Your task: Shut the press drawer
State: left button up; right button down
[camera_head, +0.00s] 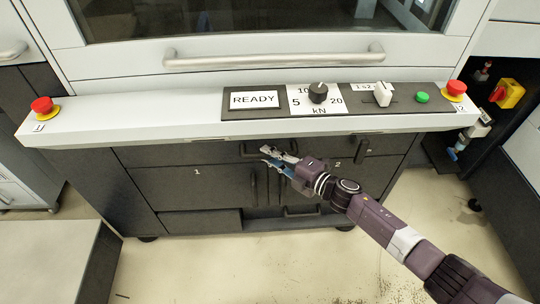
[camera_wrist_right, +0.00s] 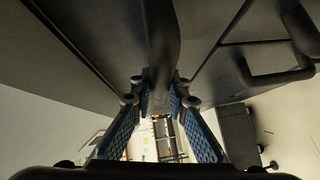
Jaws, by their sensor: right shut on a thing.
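The press has a dark front below its pale control ledge. Its upper drawer (camera_head: 190,156) has a dark bar handle (camera_head: 250,149), partly hidden by my gripper. My right gripper (camera_head: 270,156) reaches in from the right at this handle. In the right wrist view, the dark bar (camera_wrist_right: 161,40) runs between the blue-padded fingers of my right gripper (camera_wrist_right: 158,98), which are shut on it. How far the drawer stands out under the ledge is hard to tell. My left gripper is not in view.
The control ledge (camera_head: 150,110) overhangs the drawer, with a READY display (camera_head: 255,99), a black knob (camera_head: 318,92) and red buttons (camera_head: 42,106) at its ends. Lower doors (camera_head: 200,186) with handles lie below. The floor (camera_head: 230,265) in front is clear.

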jog(key=shift+w+d+r, duration=0.15)
jog(key=shift+w, duration=0.1)
jog(key=c, duration=2.2)
grip_release()
jog(key=shift+c, duration=0.2)
jog(key=o, duration=0.4)
jog(key=v, duration=1.2)
